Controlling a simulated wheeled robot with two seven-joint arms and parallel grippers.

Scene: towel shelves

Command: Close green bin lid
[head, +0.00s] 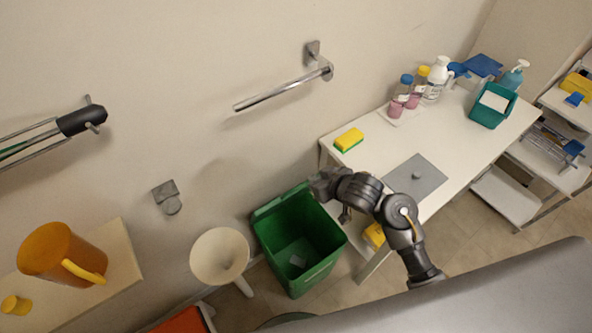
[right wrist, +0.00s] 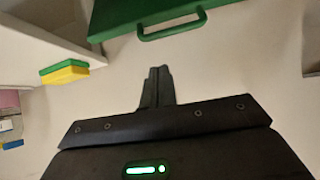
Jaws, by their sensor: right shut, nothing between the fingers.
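The green bin (head: 325,262) stands on the floor between the wall and the white table. A green panel with a loop handle (right wrist: 185,22), which looks like the bin lid, shows at the top of the right wrist view. My right gripper (head: 322,184) is at the bin's upper right corner in the head view, pointing toward the wall. Its fingers (right wrist: 157,84) are shut and empty, apart from the handle. My left gripper is out of view.
The white table (head: 385,140) right of the bin bears a yellow-green sponge (head: 349,139), bottles and a teal box (head: 489,118). A metal rail (head: 285,90) juts from the wall above.

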